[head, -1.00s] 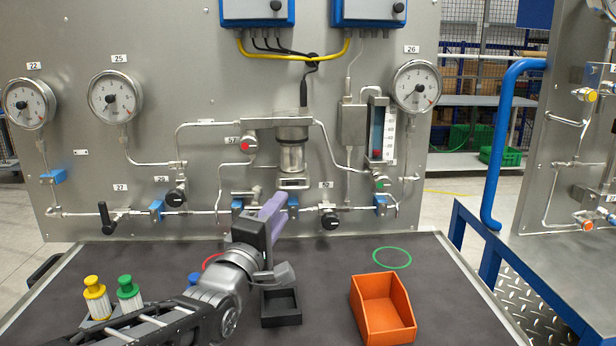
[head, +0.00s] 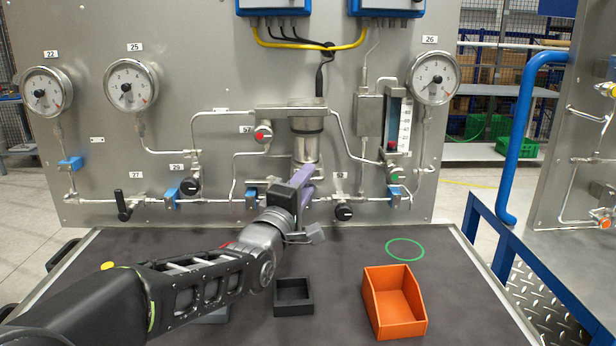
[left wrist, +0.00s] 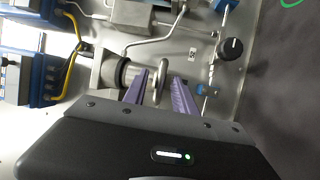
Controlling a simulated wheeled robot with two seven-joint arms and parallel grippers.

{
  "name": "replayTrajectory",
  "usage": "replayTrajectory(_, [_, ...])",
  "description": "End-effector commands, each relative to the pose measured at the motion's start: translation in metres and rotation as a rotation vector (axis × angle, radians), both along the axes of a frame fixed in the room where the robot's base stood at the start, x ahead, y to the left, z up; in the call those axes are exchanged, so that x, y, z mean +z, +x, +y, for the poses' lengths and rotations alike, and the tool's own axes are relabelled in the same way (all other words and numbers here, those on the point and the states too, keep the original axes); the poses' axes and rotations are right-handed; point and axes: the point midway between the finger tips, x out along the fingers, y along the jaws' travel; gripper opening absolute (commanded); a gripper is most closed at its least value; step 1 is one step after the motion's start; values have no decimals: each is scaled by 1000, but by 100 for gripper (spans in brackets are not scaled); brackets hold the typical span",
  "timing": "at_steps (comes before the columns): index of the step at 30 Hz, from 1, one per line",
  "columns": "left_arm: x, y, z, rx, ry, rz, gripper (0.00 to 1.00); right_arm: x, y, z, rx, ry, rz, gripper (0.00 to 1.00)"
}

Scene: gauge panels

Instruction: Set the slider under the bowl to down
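The bowl (head: 305,150) is a clear cylinder with metal parts, hanging below a metal head at the middle of the panel. In the left wrist view the bowl (left wrist: 124,74) lies just left of the fingers. The slider under it shows there as a rounded metal piece (left wrist: 160,82) in the gap between the two purple fingers. My left gripper (head: 306,180) is just below the bowl, and in the head view it hides the slider. In the wrist view my left gripper (left wrist: 168,80) is open; I cannot tell whether a finger touches the slider. My right gripper is not in view.
A red knob (head: 263,136) and a black valve knob (head: 343,212) flank the bowl. Pipes and gauges cover the panel. An orange bin (head: 394,302) and a small black tray (head: 293,296) stand on the dark bench. A green ring (head: 405,249) marks the bench.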

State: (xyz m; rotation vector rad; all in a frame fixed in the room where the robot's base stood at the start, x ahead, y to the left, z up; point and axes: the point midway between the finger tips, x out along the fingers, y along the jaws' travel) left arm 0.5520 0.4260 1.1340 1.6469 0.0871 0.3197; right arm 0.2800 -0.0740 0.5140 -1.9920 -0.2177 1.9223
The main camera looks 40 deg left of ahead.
Motion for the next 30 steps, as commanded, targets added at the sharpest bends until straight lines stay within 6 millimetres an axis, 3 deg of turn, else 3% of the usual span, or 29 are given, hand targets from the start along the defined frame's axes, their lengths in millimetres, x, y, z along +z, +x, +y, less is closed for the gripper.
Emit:
replayTrajectory(4, [2, 12, 4, 1, 0, 1, 33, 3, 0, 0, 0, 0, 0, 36])
replayTrajectory(12, [2, 13, 4, 1, 0, 0, 33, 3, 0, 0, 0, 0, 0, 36])
replayTrajectory(24, [2, 13, 4, 1, 0, 0, 1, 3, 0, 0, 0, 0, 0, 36])
replayTrajectory(30, [2, 13, 4, 1, 0, 0, 0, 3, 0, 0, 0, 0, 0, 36])
